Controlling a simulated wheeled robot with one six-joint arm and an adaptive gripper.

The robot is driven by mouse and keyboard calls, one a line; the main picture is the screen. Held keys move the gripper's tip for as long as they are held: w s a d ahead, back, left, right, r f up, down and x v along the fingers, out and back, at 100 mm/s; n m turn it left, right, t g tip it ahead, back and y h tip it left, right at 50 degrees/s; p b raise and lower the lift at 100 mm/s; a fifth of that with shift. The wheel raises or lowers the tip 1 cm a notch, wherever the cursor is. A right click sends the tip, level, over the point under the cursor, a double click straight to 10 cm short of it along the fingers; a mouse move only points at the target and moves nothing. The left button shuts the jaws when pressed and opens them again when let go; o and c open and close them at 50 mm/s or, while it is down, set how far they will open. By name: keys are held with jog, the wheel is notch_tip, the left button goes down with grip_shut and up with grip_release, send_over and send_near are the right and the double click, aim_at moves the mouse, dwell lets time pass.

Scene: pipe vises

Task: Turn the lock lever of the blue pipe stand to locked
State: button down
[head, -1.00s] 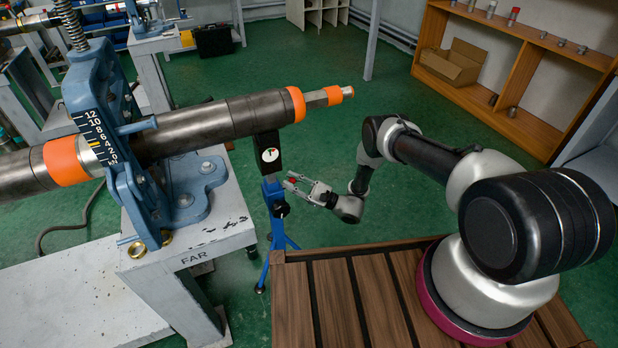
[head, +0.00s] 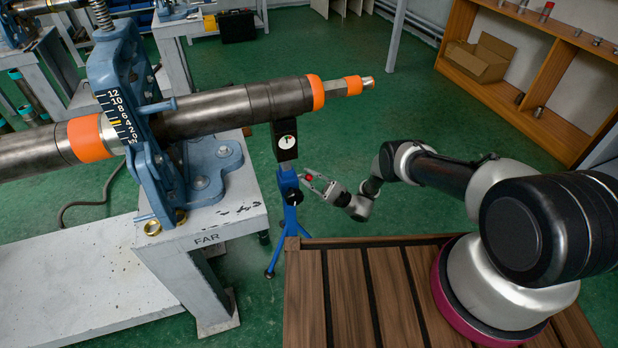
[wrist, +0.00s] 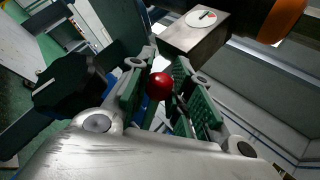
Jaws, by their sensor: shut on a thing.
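The blue pipe stand (head: 290,215) stands on the floor to the right of the table marked FAR. A black head with a white dial (head: 286,141) tops it, under the right part of the pipe. The dial also shows at the top of the wrist view (wrist: 202,18). My gripper (head: 308,178) is at the stand's upper right side. It is shut on the red ball end of the lock lever (wrist: 159,84), which sits between the green-padded fingers. The rest of the lever is mostly hidden by the fingers. The dial is too small to read surely.
The steel pipe (head: 235,108) with orange bands runs above the stand, through a blue vise (head: 130,90) on the white table (head: 225,222). A black knob (head: 295,197) sits on the stand close below my gripper. Open green floor lies behind.

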jog(key=c, duration=1.3)
grip_release()
jog(key=shift+o, duration=0.2)
jog(key=shift+w+r, duration=0.1)
